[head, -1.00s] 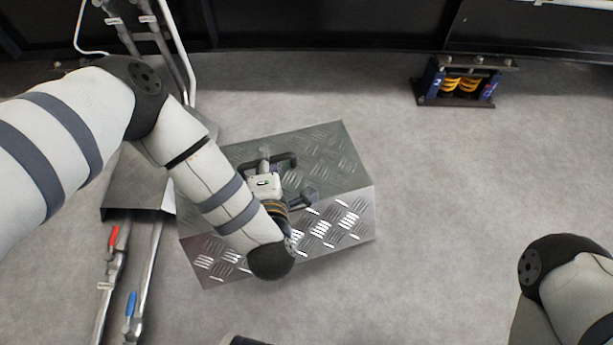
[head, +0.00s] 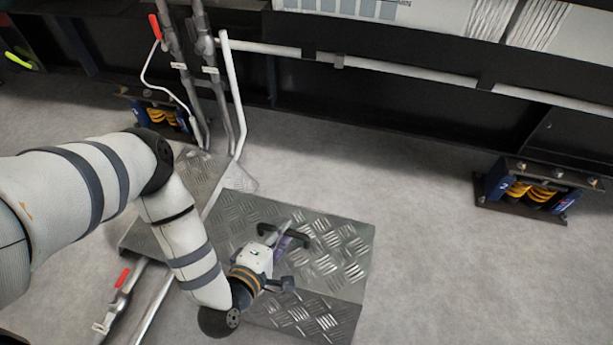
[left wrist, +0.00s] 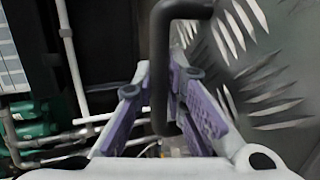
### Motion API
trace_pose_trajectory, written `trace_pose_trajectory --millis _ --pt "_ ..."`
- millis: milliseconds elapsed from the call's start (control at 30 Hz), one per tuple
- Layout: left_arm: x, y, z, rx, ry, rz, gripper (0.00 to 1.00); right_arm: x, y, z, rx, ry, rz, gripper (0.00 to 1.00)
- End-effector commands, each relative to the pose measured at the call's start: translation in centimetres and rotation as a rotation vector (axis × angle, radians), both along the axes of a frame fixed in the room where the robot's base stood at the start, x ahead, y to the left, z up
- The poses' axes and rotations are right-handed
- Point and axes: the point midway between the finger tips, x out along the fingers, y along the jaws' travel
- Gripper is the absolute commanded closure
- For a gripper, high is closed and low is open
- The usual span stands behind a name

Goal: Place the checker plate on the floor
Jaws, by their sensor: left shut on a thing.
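The checker plate (head: 345,245) is a bent grey metal cover with a raised diamond pattern and a black bar handle (head: 268,230). In the head view it shows below the middle, with its top and front faces visible. My left gripper (head: 288,241) is at the handle, and my arm and wrist hide the plate's left part. In the left wrist view, the purple fingers (left wrist: 172,88) are shut around the dark handle (left wrist: 160,62), with the patterned plate (left wrist: 255,60) at right. I cannot tell whether the plate touches the floor. My right gripper is out of view.
Another metal cover (head: 205,172) and pipes with red-handled valves (head: 122,278) lie at left. A spring mount (head: 535,188) stands on the floor at right, another (head: 165,115) at left. A dark frame rail (head: 370,105) runs behind. Grey floor (head: 430,270) is clear at right.

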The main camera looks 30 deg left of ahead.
Motion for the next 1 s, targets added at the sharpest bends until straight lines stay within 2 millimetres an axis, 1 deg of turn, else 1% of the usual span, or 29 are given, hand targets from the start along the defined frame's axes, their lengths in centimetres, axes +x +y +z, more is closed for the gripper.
trace_pose_trajectory --millis 167,367,400,500,600,767,833,900,1000 --pt "2.3 -2.4 -1.7 -0.005 -0.006 -0.001 1.00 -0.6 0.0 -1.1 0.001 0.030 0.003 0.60" --pt "5.6 -5.9 -4.0 -0.006 -0.005 -0.001 1.00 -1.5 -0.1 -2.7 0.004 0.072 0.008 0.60" --pt "6.3 -6.7 -4.5 -0.005 -0.005 -0.001 1.00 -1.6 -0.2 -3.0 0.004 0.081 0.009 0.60" --pt "7.4 -7.8 -6.8 -0.003 -0.002 0.000 1.00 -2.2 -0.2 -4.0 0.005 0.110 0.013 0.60" --pt "8.4 -8.8 -8.2 -0.004 -0.004 0.001 1.00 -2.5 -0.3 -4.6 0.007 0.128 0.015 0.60" --pt "9.2 -9.5 -9.2 -0.002 -0.005 0.001 1.00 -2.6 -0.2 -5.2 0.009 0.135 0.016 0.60" --pt "9.7 -10.2 -10.2 -0.004 -0.006 0.000 1.00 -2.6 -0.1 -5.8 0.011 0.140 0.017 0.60" --pt "9.6 -10.0 -11.6 -0.002 -0.004 0.002 1.00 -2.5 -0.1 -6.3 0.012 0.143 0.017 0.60" --pt "9.6 -10.0 -12.6 -0.002 -0.006 0.001 1.00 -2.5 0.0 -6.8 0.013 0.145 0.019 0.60"
